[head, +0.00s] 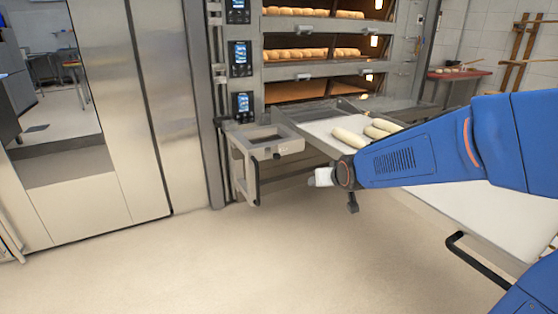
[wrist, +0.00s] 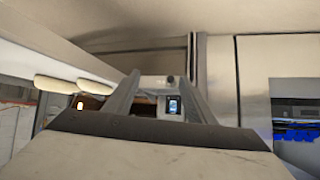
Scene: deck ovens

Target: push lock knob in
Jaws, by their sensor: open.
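A small dark knob (wrist: 170,79) shows in the wrist view on a pale metal frame (wrist: 150,81), between and beyond my fingertips; I take it for the lock knob. In the head view this pale frame (head: 282,144) stands out from the oven front, and a small dark spot on its near corner may be the same knob. My gripper (head: 313,181) is to the right of the frame and a little lower in the head view. In the wrist view my gripper (wrist: 160,85) has its two fingers apart with nothing held. I see no contact with the knob.
A black handle (head: 256,182) hangs on the frame's left side. Deck ovens (head: 300,72) stand behind. The floor (head: 180,255) in front is clear.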

